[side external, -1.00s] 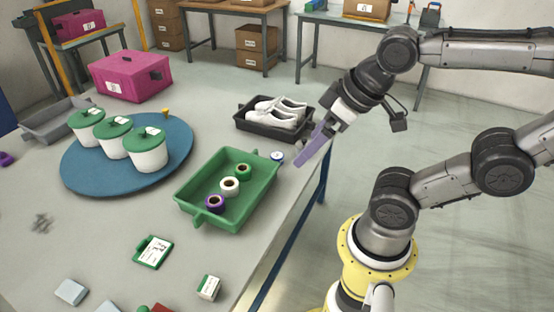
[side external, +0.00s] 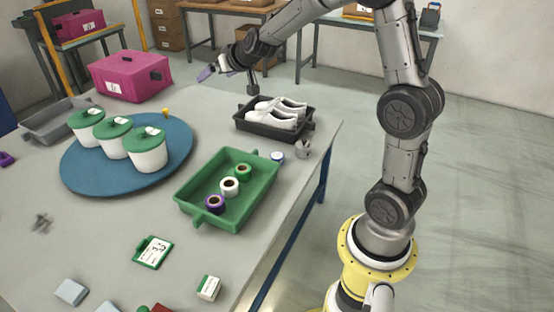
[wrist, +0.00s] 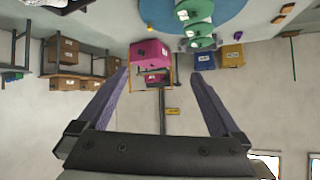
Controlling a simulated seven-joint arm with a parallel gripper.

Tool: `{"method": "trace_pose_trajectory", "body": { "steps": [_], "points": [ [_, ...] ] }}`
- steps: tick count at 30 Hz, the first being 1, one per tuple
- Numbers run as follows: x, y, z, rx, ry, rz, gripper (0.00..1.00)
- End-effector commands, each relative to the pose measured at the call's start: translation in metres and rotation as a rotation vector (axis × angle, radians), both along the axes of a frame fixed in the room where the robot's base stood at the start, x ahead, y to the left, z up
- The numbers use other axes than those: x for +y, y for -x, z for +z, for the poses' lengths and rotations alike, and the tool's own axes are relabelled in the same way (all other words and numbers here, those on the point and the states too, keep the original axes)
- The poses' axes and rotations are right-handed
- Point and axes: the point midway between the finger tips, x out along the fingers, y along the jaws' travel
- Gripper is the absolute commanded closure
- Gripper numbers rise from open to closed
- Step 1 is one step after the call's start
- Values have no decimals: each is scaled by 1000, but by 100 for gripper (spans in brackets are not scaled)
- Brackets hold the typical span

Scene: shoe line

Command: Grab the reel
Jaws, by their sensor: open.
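Several reels are in view. A small blue-and-white roll (side external: 277,157) lies on the table just beyond the tray's right rim. My gripper (side external: 216,74) is raised above the far part of the table, beyond the shoe tray and well away from the reels. Its purple fingers are spread with nothing between them; they also show apart in the wrist view (wrist: 154,72). No reel shows in the wrist view.
A black tray (side external: 241,127) with white shoes (side external: 276,112) stands near the table's right edge, a small grey object (side external: 303,148) beside it. White tubs with green lids (side external: 147,150) stand on a blue disc (side external: 80,180). A magenta box (side external: 130,75) is behind.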

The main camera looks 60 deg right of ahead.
Motion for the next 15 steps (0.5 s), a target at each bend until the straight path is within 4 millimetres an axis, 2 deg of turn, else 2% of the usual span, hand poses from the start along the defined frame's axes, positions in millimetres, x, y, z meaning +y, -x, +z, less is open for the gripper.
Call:
{"method": "trace_pose_trajectory", "body": {
  "steps": [1,3,5,7,9,12,15],
  "points": [
    [-25,-7,-27,25,-7,-53,0],
    [-57,-13,-61,48,-12,-123,0],
    [-84,-14,-92,73,-18,-182,0],
    [-113,-9,-132,110,-29,-250,0],
    [-140,0,-174,151,-45,-314,0],
    [-170,22,-235,219,-78,-396,0],
    [-186,48,-287,287,-118,-450,0]
  ]
}}
